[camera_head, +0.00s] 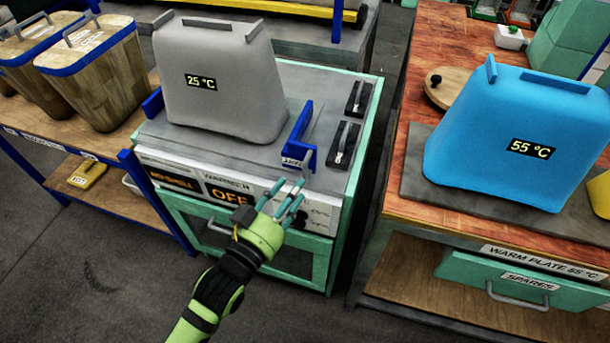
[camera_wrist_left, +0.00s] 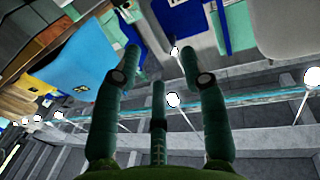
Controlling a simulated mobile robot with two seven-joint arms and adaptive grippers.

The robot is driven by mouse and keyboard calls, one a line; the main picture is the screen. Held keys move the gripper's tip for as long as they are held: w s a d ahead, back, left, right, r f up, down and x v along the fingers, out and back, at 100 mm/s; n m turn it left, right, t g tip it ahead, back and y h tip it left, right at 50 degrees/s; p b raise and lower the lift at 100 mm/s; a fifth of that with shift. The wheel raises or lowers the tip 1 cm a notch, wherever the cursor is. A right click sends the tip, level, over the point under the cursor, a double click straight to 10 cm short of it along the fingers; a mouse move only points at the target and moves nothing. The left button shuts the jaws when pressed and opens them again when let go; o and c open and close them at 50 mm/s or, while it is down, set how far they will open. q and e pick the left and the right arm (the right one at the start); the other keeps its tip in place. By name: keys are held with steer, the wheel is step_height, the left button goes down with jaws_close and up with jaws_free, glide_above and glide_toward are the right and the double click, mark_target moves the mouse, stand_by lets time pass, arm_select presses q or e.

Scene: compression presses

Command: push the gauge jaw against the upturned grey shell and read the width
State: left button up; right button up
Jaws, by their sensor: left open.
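The upturned grey shell (camera_head: 225,80), marked 25 °C, sits on the grey top of a teal-framed bench unit (camera_head: 345,175). The blue gauge jaw (camera_head: 301,150) stands just right of the shell's lower right side; I cannot tell whether they touch. My left gripper (camera_head: 296,200) is open and empty in front of the unit, below and near the jaw, its teal fingers pointing up. Its spread fingers also show in the left wrist view (camera_wrist_left: 161,60). My right gripper is in neither view.
A blue shell (camera_head: 510,130) marked 55 °C stands on a warm plate (camera_head: 412,180) on the right bench. Two black-handled switches (camera_head: 346,140) sit right of the jaw. The front display reads OFF. Wooden bins (camera_head: 100,75) stand left.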

mark_target(306, 170)
arm_select(q)
steer(key=shift+w+d+r, duration=0.15)
steer(key=shift+w+r, duration=0.1)
steer(key=shift+r, duration=0.1)
steer(key=shift+p+x, duration=0.4)
steer(key=shift+x, duration=2.8)
jaws_close()
